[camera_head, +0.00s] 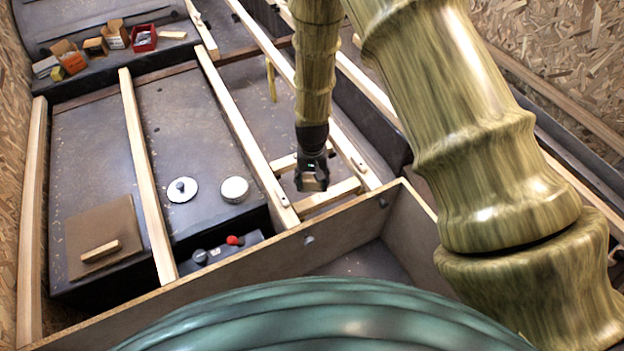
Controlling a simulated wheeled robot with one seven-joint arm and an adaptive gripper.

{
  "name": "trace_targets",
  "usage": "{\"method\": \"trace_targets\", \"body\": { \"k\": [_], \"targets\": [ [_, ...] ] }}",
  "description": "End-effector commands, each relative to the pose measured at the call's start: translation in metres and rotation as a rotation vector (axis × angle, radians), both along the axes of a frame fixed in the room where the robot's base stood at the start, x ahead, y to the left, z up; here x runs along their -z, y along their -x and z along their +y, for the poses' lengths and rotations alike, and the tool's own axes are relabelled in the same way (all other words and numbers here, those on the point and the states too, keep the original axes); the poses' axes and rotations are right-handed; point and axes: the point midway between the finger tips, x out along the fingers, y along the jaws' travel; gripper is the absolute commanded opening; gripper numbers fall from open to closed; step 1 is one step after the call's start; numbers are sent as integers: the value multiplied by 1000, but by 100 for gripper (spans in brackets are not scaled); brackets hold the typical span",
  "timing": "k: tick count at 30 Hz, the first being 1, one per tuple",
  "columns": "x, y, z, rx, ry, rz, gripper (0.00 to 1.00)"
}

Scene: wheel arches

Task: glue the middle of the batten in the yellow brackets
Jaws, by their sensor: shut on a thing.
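My gripper (313,181) is a dark claw pointing down at the picture's middle. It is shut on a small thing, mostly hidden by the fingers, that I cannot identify. It is over the gap between two pale long battens, near a short crosspiece (328,196) in front and another (284,164) behind; I cannot tell whether it touches either. A yellow upright piece (271,80) stands farther back, left of my arm; I cannot tell whether it is one of the yellow brackets. No glue is visible.
Long pale battens (147,175) (246,135) run over the grey floor panels. A brown partition (215,285) crosses in front. A white lidded disc (182,189), a round white tin (234,190) and a red knob (232,240) are left. Small boxes (116,35) and a red tray (143,39) lie far left.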

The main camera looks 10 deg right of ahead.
Motion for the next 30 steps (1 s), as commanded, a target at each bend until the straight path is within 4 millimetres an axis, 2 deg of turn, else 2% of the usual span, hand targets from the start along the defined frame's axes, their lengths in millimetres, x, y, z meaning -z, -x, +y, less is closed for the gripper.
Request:
{"method": "trace_targets", "body": {
  "k": [30],
  "targets": [
    [5, -1, 1, -2, -1, -1, 38]
  ]
}}
